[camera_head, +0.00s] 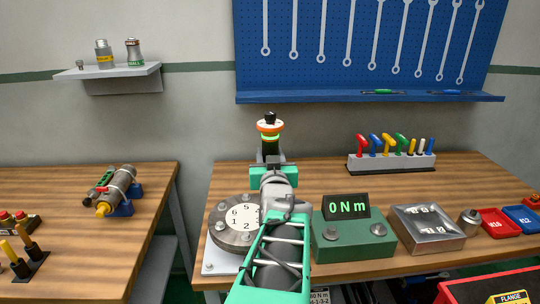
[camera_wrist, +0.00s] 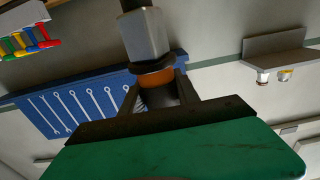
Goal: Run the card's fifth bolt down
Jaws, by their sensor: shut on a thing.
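My gripper (camera_head: 270,157) is raised above the bench, shut on an upright power tool (camera_head: 269,128) with an orange ring, a glowing green band and a black top. In the wrist view my gripper's dark fingers (camera_wrist: 160,90) close around the tool (camera_wrist: 145,38) below its orange ring; its grey metal part points away from the palm. The round grey flange (camera_head: 232,238) lies on the bench left of my arm. Its white dial (camera_head: 243,216) shows 6, 5, 1 and 2; my arm hides the rest. Several bolts stand on its rim.
A green box (camera_head: 355,245) with a "0 Nm" display (camera_head: 347,206) stands right of my arm. Beyond it are a metal tray (camera_head: 428,226), a red bin (camera_head: 497,222) and a blue bin (camera_head: 522,218). A rack of coloured tools (camera_head: 391,162) stands behind.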

